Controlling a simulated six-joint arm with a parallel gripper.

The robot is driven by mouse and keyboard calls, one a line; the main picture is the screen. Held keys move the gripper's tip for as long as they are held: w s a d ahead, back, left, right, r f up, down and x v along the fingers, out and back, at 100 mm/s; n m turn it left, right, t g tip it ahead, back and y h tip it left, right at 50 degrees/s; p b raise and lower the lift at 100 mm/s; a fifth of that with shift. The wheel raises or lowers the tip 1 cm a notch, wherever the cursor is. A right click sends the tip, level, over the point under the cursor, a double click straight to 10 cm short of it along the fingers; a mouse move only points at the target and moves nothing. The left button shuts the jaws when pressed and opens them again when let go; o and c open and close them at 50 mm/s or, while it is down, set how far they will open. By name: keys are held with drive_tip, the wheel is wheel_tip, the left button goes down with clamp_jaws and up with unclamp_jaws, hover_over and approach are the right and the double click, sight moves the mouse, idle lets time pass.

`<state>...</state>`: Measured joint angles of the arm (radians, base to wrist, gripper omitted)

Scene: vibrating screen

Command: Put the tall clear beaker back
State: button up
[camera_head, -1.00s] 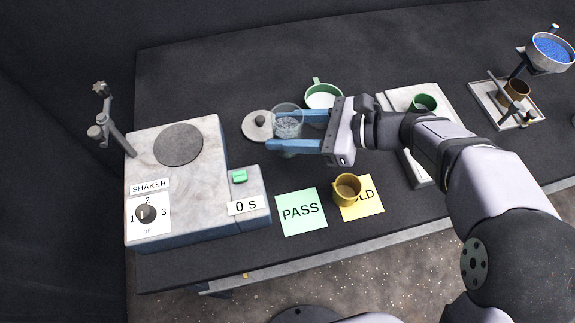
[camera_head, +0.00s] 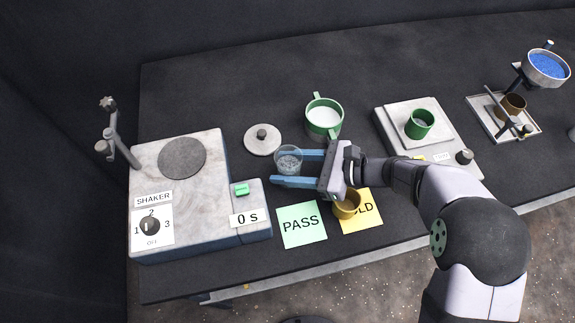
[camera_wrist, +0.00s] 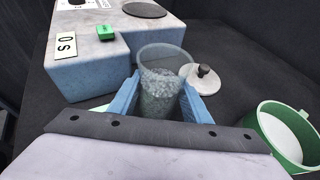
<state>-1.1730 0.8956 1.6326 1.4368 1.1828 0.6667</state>
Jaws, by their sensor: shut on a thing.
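The tall clear beaker (camera_head: 289,160) is held between the blue fingers of my gripper (camera_head: 297,169), which is shut on it. In the wrist view the beaker (camera_wrist: 160,85) stands upright between the fingers and holds pale, grainy contents. It is over the dark table, just right of the shaker's small block and in front of the grey lid. Whether its base touches the table cannot be told.
The shaker (camera_head: 180,210) stands at left, its display reading 0 s. The round lid (camera_head: 263,142) lies behind the beaker. A green pan (camera_head: 324,118), a scale with a green cup (camera_head: 419,124), a PASS card (camera_head: 301,225) and a brown cup (camera_head: 347,206) are nearby.

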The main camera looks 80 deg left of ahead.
drive_tip(key=shift+f, duration=0.35)
drive_tip(key=shift+f, duration=0.2)
drive_tip(key=o, duration=1.1)
drive_tip(key=shift+r, duration=0.1)
